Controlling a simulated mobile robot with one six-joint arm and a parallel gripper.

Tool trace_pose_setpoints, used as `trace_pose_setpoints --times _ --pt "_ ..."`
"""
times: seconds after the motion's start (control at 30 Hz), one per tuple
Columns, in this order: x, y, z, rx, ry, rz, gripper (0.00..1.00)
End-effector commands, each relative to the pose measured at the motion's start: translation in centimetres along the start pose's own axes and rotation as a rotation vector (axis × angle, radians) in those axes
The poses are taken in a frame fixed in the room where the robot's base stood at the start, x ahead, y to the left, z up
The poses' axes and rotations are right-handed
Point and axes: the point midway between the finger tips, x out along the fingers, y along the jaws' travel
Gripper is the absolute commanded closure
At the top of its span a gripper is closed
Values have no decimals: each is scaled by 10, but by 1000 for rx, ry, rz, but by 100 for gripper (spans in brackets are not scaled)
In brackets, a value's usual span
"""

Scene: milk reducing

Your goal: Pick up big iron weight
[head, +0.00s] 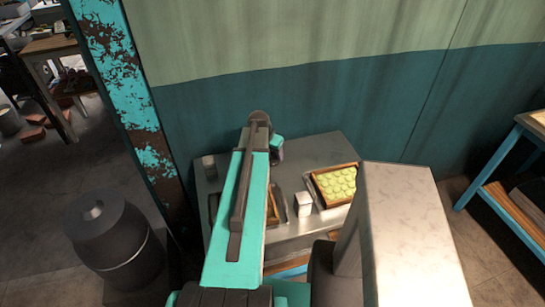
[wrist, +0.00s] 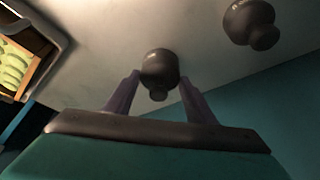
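In the wrist view a dark, rounded iron weight (wrist: 160,68) with a small knob shows between the two fingertips of my gripper (wrist: 159,80). The purple fingers are spread, one on each side of it; whether they touch it is not clear. A second dark weight (wrist: 249,20) of the same shape stands at the upper right, apart from the gripper, and looks larger in the picture. In the head view my gripper (head: 278,152) is over the back of the metal table (head: 312,147), largely hidden by my arm, and the weight at it cannot be made out.
On the table stand a wooden tray of green round items (head: 337,184), a small white box (head: 303,204) and a small grey object (head: 209,165) at the back left. A teal wall (head: 330,105) rises behind. A dark barrel (head: 113,240) stands left, a blue-framed shelf (head: 500,200) right.

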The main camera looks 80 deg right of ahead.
Motion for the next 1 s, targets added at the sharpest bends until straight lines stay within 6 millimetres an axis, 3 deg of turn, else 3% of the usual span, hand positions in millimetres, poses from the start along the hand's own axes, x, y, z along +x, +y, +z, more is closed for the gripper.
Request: trace_pose_setpoints --times 0.03,0.27,0.77,1.0 --pt "0 -1 0 0 0 -2 60" --pt "0 -1 0 0 0 -2 99" --pt "-4 -1 -2 0 4 -3 100" --pt "-14 -1 -7 0 5 -3 100"
